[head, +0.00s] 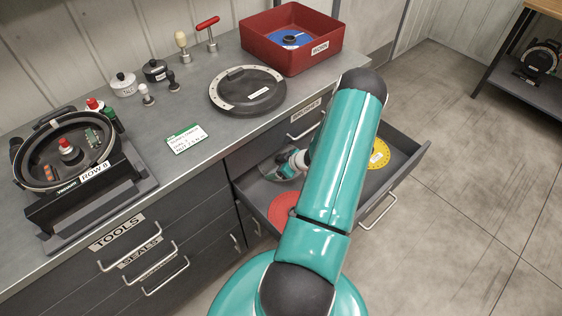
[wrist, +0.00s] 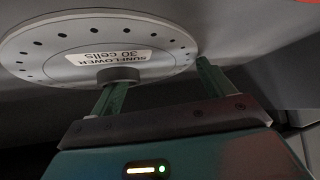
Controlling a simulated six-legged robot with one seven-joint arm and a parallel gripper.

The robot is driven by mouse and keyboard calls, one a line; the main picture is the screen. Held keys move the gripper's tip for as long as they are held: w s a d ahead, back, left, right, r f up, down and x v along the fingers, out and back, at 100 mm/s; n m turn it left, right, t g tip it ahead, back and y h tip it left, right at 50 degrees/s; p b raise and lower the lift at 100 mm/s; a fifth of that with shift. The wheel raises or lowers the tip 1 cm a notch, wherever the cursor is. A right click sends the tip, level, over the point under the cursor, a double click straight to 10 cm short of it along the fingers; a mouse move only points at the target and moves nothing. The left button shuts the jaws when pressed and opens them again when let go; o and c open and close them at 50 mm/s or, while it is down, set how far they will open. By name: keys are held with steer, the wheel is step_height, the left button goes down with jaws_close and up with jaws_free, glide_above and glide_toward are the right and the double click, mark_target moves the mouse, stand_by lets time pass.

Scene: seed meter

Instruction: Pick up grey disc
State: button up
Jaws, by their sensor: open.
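The grey disc (wrist: 60,50) fills the upper left of the wrist view. It has a ring of holes, a dark hub (wrist: 118,75) and a white label reading "SUNFLOWER 30 cells", seen upside down. In the head view the grey disc (head: 284,173) lies in the open drawer, partly covered by my arm. My gripper (wrist: 158,86) is open and close over the disc. Its left fingertip is at the hub and its right fingertip is by the rim. I cannot tell whether either one touches.
The open drawer (head: 253,205) also holds a red disc (head: 283,208) and a yellow disc (head: 379,154). The counter above carries a red bin (head: 273,52), a round dark cover (head: 222,98) and a seed meter (head: 60,175). Drawer walls stand close around my gripper.

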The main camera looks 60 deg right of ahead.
steer(key=shift+c, duration=0.4)
steer(key=c, duration=0.6)
steer(key=shift+s+r, duration=0.1)
